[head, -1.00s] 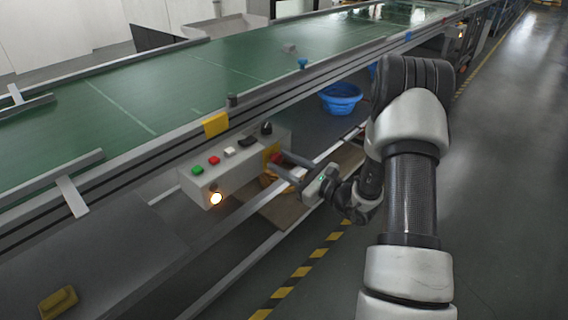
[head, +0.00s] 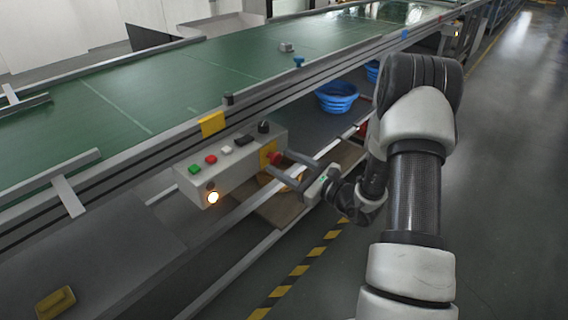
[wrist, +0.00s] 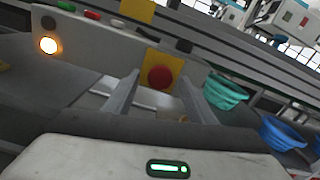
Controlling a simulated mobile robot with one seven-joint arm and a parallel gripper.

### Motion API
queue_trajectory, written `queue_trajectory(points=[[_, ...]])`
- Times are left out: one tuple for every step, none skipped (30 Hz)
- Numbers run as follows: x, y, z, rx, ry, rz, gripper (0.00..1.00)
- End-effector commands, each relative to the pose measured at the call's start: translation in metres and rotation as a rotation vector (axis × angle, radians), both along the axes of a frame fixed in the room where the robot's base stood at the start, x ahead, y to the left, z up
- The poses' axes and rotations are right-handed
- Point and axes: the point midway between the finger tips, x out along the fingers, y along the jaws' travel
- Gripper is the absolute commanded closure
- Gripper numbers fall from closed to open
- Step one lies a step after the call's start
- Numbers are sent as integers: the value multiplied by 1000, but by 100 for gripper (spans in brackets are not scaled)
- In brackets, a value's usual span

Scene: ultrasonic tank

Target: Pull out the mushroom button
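In the head view the button (head: 275,158) shows at the box's right end. My gripper (head: 278,164) is open, with its fingers reaching toward that end. In the wrist view my gripper (wrist: 160,88) has one finger on each side of the button in the picture, with a visible gap between them. I see nothing between the fingers near the palm. Whether the fingertips reach past the button's head is hard to tell.
The control box (head: 232,174) carries green, red, white and black controls and a lit lamp (head: 213,198). The green conveyor (head: 150,95) runs above it. Blue baskets (head: 337,97) stand on the shelf beyond. The floor to the right is clear.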

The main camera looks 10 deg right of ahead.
Motion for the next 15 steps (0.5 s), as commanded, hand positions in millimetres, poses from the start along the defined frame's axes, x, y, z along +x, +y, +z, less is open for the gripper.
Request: queue_trajectory(points=[[0,0,0,0,0,0,49],[0,0,0,1,-1,0,49],[0,0,0,0,-1,0,49],[0,0,0,0,-1,0,49],[-1,-1,1,-1,-1,0,49],[-2,-2,1,0,0,-1,49],[-4,-4,1,0,0,-2,49],[-7,-6,1,0,0,-3,49],[-11,-10,1,-1,1,-3,49],[-15,-13,1,0,0,-3,49],[-20,-16,2,0,0,-4,49],[-27,-21,2,0,1,-5,49],[-32,-26,1,0,3,-5,49],[-38,-30,1,1,2,-6,49],[-46,-36,2,0,1,-6,49]])
